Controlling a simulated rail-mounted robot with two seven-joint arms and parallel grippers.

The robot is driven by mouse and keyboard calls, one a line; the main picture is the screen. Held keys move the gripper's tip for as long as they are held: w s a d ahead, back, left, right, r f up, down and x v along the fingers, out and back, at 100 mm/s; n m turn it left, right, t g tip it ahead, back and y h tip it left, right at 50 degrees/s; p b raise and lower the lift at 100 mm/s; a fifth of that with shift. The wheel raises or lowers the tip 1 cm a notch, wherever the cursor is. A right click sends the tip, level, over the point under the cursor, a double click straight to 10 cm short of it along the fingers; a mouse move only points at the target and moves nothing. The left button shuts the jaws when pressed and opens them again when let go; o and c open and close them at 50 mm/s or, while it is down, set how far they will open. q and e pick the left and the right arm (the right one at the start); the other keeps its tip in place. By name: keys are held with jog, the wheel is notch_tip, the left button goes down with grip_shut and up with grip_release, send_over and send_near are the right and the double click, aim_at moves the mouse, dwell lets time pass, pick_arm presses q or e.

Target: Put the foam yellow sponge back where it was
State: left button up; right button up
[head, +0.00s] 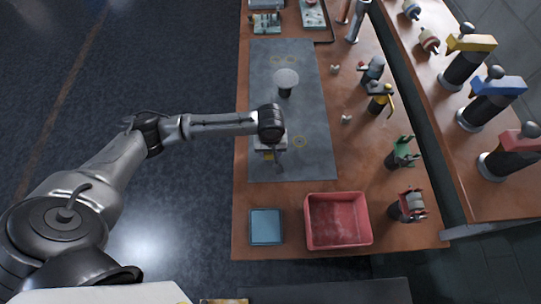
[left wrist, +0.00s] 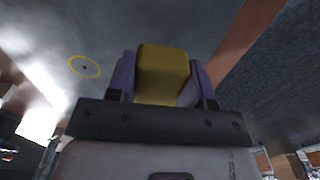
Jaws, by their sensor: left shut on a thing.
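The yellow foam sponge (left wrist: 162,72) shows in the left wrist view between the two purple-grey fingers of my left gripper (left wrist: 160,85). The fingers are shut on it. In the head view my left gripper (head: 270,148) is over the grey mat (head: 300,165), near its left edge. There the wrist hides most of the sponge, and I cannot tell whether it touches the mat. Yellow ring marks lie on the mat, one of them (left wrist: 85,66) to the left of the sponge in the wrist view. My right gripper is not in view.
A red tray (head: 338,221) and a blue square pad (head: 266,226) lie at the table's near end. A round-topped object (head: 286,82) stands on the mat beyond my gripper. Several clamp-like tools, one green (head: 403,153), line the right side. The mat's lower part is clear.

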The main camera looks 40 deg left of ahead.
aim_at(270, 156)
pick_arm(q)
jog(key=shift+f+b, duration=0.35)
jog(key=shift+f, duration=1.7)
jog(key=o, duration=0.9)
jog(key=shift+f, duration=0.1)
